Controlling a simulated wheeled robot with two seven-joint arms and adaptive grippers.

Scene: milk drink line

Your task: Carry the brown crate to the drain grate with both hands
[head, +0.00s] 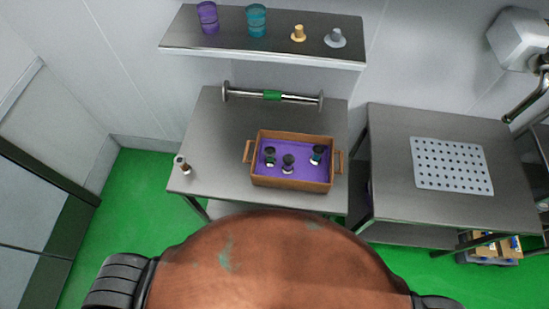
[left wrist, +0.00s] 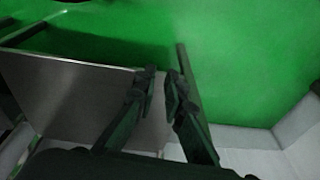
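The brown crate (head: 291,183) stands on the left steel table in the head view. It has a purple inside, a handle at its left and right ends, and three small dark-topped items in it. The drain grate (head: 451,183) is a pale perforated plate lying on the right steel table. My left gripper (left wrist: 162,76) shows in the left wrist view, with a gap between its fingertips and nothing held. The edge of a grey table top is below it there. Neither gripper shows in the head view, and both are away from the crate. My right gripper is out of sight.
The left table (head: 225,140) also bears a small bottle (head: 182,165) and a metal bar with a green middle (head: 272,96). A shelf (head: 262,57) above holds two cups and two small items. A gap separates it from the right table (head: 390,150). The table around the grate is clear.

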